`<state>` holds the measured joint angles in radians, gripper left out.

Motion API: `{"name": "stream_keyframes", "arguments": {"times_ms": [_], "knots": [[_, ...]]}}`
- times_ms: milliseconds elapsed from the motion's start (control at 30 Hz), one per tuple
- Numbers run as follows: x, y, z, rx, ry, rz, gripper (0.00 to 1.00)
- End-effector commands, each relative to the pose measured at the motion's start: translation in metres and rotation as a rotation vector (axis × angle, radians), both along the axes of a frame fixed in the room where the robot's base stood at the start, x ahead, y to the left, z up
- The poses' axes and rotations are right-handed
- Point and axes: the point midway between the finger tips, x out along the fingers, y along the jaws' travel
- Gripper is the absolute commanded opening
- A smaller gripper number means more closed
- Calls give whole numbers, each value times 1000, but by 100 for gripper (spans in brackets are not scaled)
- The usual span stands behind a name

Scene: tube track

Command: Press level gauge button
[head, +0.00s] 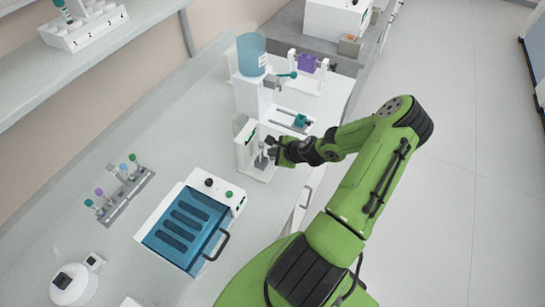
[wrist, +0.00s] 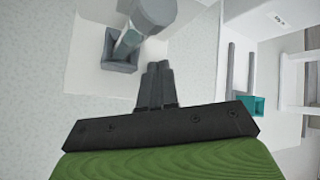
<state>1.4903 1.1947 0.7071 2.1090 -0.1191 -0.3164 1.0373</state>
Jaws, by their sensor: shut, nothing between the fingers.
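My gripper (head: 267,149) is shut and empty, with its tips at the front of a small white device (head: 247,160) on the bench. In the wrist view the closed fingers (wrist: 157,72) point up the picture, over a white surface. A grey square holder (wrist: 120,52) with a grey cylinder (wrist: 152,14) above it shows just beyond and left of the tips. I cannot tell whether the tips touch anything. I cannot make out which part is the level gauge button; my gripper hides part of the device front.
A white stand with a blue tank (head: 251,54) rises behind the device. A teal part (head: 300,120) on rails is to its right. A blue-lidded box (head: 186,228), a tube rack (head: 127,198) and a round white device (head: 73,284) stand nearer on the bench. The floor at right is clear.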

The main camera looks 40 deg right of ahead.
Motion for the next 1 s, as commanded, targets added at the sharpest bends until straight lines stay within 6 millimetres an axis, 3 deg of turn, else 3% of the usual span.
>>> {"name": "stream_keyframes", "arguments": {"times_ms": [1000], "knots": [[0, 0, -9, 0, 0, 0, 0]]}}
